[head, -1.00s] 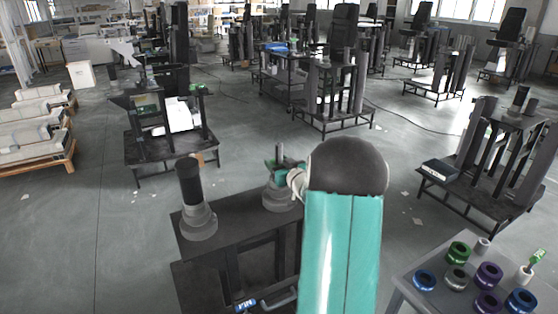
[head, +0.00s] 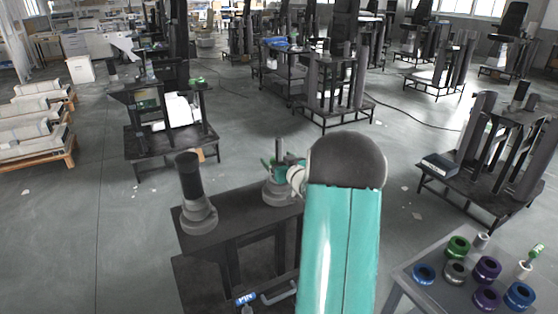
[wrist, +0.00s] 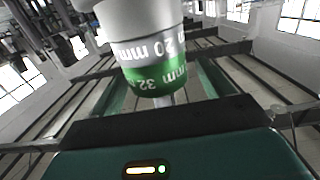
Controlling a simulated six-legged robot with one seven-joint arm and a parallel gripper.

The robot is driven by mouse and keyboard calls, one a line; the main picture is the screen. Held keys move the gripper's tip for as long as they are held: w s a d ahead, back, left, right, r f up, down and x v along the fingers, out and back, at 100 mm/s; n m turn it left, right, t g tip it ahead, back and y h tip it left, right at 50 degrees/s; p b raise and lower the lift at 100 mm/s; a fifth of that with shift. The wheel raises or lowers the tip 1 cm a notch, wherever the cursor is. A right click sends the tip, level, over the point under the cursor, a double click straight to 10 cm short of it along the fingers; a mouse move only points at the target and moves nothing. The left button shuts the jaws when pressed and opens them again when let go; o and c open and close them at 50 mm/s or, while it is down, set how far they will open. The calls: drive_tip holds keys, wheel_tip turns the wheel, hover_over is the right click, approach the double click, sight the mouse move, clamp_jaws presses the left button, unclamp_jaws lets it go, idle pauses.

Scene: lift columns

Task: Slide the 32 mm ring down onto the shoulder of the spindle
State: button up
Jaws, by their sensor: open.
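The spindle (head: 279,148) stands upright as a thin grey shaft on a round grey base (head: 278,195), at the back right of the dark bench (head: 245,215). My gripper (head: 280,164) is around the spindle above the base, partly hidden behind my arm. In the wrist view, a green band marked 32 mm (wrist: 158,77) sits against a pale grey part marked 20 mm (wrist: 143,45); the lettering is upside down. The green band appears to be the ring. My gripper (wrist: 158,85) is open, with teal bars on either side of the band. Whether the ring touches the shoulder cannot be told.
A black post on a grey base (head: 190,190) stands at the bench's left. A blue-marked handle (head: 246,299) is at its front. A side table (head: 445,300) at lower right holds several green, grey, purple and blue rings.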

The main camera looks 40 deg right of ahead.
drive_tip(key=v, duration=1.3)
drive_tip(key=shift+s+a, duration=0.25)
drive_tip(key=shift+s, duration=0.1)
drive_tip(key=w+a+r+g+h, duration=0.1)
drive_tip(key=w+a+r+g, duration=0.2)
drive_tip(key=a, duration=0.6)
drive_tip(key=w+a+r+g, duration=0.15)
drive_tip(key=a+r, duration=0.25)
drive_tip(key=a, duration=0.4)
drive_tip(key=s+a+g+y, duration=0.1)
drive_tip(key=s+a, duration=0.2)
drive_tip(key=a, duration=0.3)
drive_tip(key=s+a+n+g+y, duration=0.1)
drive_tip(key=s+a+g, duration=0.1)
drive_tip(key=a, duration=0.4)
drive_tip(key=shift+s+a+r, duration=0.15)
drive_tip(key=shift+s+a, duration=0.1)
drive_tip(key=shift+s, duration=0.35)
drive_tip(key=s+a+g+y, duration=0.1)
drive_tip(key=s+a, duration=0.2)
drive_tip(key=a, duration=0.1)
drive_tip(key=s+a+f+n+g+y, duration=0.1)
drive_tip(key=s+a, duration=0.3)
drive_tip(key=s+a+n+g+y, duration=0.1)
drive_tip(key=s+a+y, duration=0.1)
drive_tip(key=s+a, duration=0.2)
drive_tip(key=shift+s+a+f+g, duration=0.25)
drive_tip(key=shift+a+f, duration=0.1)
drive_tip(key=shift+a, duration=0.05)
drive_tip(key=shift+c, duration=0.2)
